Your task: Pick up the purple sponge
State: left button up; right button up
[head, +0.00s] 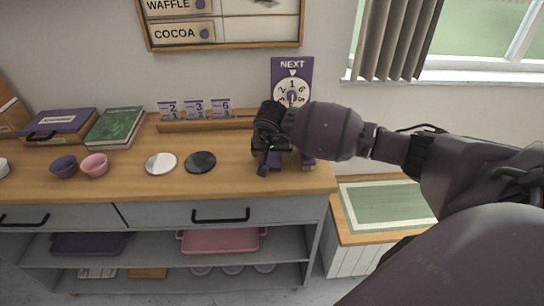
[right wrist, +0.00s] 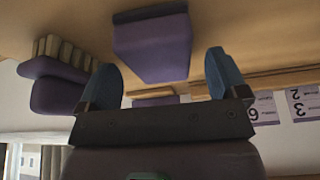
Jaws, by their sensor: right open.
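The purple sponge, a purple block with a dark layer on one face (right wrist: 150,45), shows in the right wrist view on the wooden counter, between and beyond my fingertips. In the head view my right gripper and wrist hide most or all of it. My right gripper (head: 266,160) is over the right end of the counter. In the right wrist view the gripper (right wrist: 162,75) is open, its two blue fingers wide apart with nothing held. Contact with the sponge cannot be made out. My left gripper is not in view.
A purple brush with pale bristles (right wrist: 62,85) lies beside the sponge. The NEXT dial sign (head: 291,75) and number-card rack (head: 196,124) stand behind. White (head: 161,164) and black (head: 200,162) discs, two small bowls (head: 94,165) and a green book (head: 116,126) are further left.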

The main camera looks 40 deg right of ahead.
jog(key=shift+x, duration=0.95)
jog(key=shift+r, duration=0.1)
jog(key=c, duration=1)
notch_tip(320, 180, up, 20)
jog(key=shift+p, duration=0.3)
